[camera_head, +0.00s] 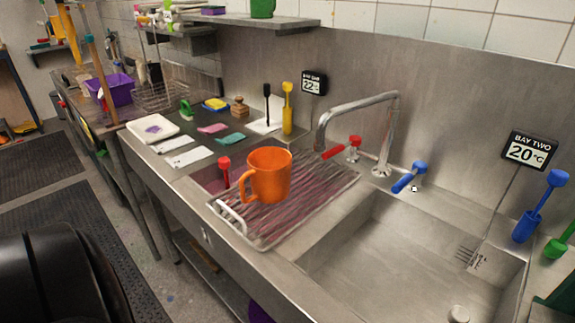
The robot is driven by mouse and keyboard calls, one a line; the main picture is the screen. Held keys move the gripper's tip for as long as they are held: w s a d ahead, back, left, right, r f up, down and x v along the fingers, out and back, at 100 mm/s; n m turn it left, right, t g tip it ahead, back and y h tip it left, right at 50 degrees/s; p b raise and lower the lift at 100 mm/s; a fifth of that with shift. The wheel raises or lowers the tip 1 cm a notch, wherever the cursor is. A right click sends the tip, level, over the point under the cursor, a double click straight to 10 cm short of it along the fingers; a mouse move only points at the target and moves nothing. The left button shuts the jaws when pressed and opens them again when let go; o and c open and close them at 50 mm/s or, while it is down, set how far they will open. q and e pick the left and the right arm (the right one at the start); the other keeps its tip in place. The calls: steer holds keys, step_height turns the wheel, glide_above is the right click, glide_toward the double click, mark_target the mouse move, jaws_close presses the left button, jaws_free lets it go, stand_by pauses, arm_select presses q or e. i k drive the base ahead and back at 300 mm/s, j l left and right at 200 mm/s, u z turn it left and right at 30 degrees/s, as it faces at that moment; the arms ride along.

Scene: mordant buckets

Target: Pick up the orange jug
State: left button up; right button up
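The orange jug (270,174) stands upright on the wire rack (318,204) at the left of the sink. Its handle points to the left of the picture. Nothing touches the jug except the rack under it. Neither of my grippers shows in the head view.
The sink basin (405,265) is right of the rack. A tall steel tap (388,135) with a red lever (338,149) and a blue lever (408,178) stands behind. A red-handled item (224,168) is just left of the jug. Cloths and a white tray (153,130) lie further left.

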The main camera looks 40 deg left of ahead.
mark_target(268, 171)
steer(key=u, duration=1.55)
